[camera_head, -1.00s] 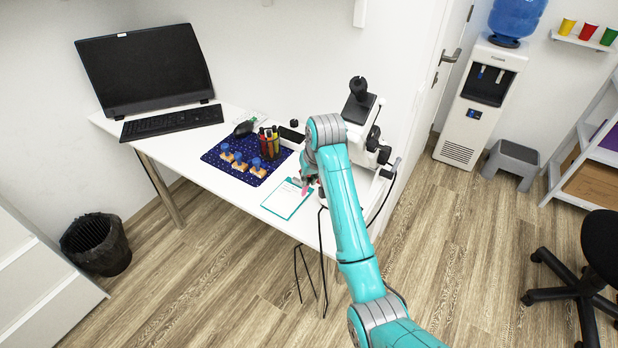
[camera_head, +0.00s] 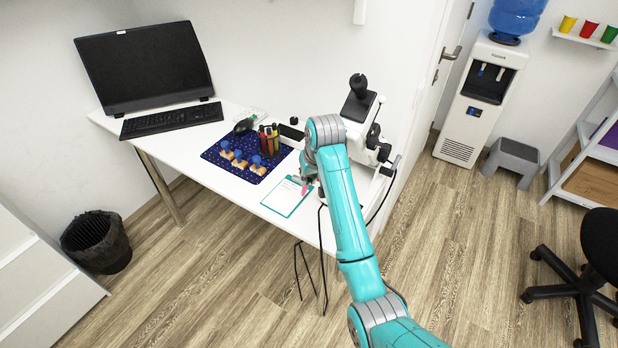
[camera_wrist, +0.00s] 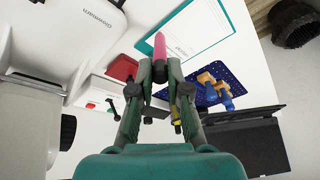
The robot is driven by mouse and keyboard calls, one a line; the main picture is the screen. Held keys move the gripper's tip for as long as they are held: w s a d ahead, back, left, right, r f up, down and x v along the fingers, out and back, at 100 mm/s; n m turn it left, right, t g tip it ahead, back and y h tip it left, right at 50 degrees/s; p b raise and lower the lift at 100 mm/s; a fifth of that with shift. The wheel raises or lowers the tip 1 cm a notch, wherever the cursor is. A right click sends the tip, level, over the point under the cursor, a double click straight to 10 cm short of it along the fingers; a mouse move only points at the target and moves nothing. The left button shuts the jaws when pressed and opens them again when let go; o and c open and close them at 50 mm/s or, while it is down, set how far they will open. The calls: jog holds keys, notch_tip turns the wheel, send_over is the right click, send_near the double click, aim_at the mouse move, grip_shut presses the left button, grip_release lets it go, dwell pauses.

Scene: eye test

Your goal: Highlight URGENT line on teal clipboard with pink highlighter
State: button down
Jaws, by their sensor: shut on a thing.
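The clipboard (camera_head: 283,200) with a teal edge and a white sheet lies on the white desk near its front edge. My gripper (camera_head: 307,181) is over the clipboard's right side. In the wrist view, my gripper (camera_wrist: 160,70) is shut on the pink highlighter (camera_wrist: 159,46), which points away from the fingers, toward the clipboard. The highlighter's pink end (camera_head: 304,190) shows small in the head view. I cannot tell whether it touches the sheet.
A dark blue mat (camera_head: 222,162) holds several blue-handled stamps (camera_head: 240,163) and a group of markers (camera_head: 269,141). A white device (camera_head: 361,104) stands behind my gripper. A red box (camera_wrist: 122,67) is close left in the wrist view. The monitor (camera_head: 145,68) and keyboard (camera_head: 171,121) are left.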

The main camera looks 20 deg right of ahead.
jog(key=shift+w+a, duration=0.35)
jog(key=shift+w, duration=0.05)
jog(key=shift+w+a, duration=0.3)
jog(key=shift+w, duration=0.05)
jog(key=shift+w+a, duration=0.1)
jog(key=shift+w, duration=0.1)
jog(key=shift+w+a, duration=0.15)
jog(key=shift+w, duration=0.05)
jog(key=shift+w+a, duration=0.1)
jog(key=shift+w+a, duration=0.25)
jog(key=shift+w, duration=0.1)
jog(key=shift+w+a, duration=0.3)
jog(key=shift+w, duration=0.15)
dwell(0.4)
